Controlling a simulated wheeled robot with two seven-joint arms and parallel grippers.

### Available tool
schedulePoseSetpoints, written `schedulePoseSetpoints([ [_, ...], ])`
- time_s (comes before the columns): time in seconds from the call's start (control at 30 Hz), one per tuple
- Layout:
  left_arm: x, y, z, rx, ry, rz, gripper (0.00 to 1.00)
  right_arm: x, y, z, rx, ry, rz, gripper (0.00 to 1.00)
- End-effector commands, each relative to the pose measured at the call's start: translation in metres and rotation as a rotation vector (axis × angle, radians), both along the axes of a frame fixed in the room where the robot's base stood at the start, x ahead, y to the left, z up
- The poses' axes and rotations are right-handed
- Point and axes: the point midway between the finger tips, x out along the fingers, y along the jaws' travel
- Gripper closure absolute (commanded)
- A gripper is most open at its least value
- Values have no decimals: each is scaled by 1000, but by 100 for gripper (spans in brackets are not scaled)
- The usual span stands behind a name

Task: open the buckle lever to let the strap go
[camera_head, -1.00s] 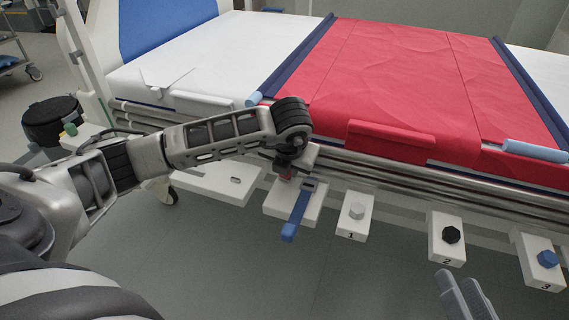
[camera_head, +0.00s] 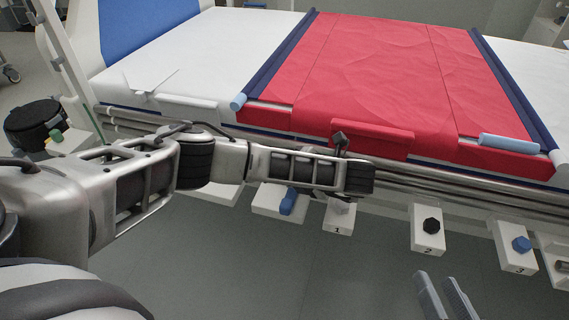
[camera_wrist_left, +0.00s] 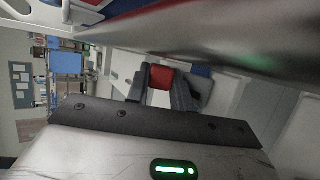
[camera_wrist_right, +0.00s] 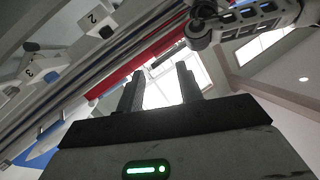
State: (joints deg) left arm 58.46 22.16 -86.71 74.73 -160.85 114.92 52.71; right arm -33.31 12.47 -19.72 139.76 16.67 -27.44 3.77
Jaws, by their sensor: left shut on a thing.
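A white block (camera_head: 266,207) under the bed rail bears a blue bar (camera_head: 289,201); I cannot tell if it is the lever or the strap. My left arm covers part of this block. My left gripper (camera_wrist_left: 164,90) shows in the left wrist view, with its dark fingers on both sides of a small red piece (camera_wrist_left: 161,77), shut on it. In the head view the left fingertips are hidden by my own arm. My right gripper (camera_head: 446,298) is open and empty at the lower right, well away from the block; its parted fingers also show in the right wrist view (camera_wrist_right: 159,88).
White blocks stand in a row along the bed's side: block 1 (camera_head: 337,226), block 2 (camera_head: 427,243) with a black knob (camera_head: 431,226), block 3 (camera_head: 513,262) with a blue knob (camera_head: 521,244). The metal bed rail (camera_head: 430,187) runs above them. The floor in front is clear.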

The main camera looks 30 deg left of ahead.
Motion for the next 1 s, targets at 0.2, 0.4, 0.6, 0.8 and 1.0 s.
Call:
schedulePoseSetpoints([
  [0.2,1,-2,0,60,13,2,100,-1,-2,-3,-45,7,-1,64],
  [0.4,1,-2,-1,76,17,2,100,0,-3,-5,-58,9,-2,64],
  [0.6,1,-2,-2,77,18,2,100,0,-3,-5,-57,8,-3,64],
  [0.8,1,-2,-2,75,18,1,55,0,-3,-4,-54,8,-3,64],
  [1.0,1,-3,-4,70,19,-3,55,0,-3,-3,-51,6,-4,64],
])
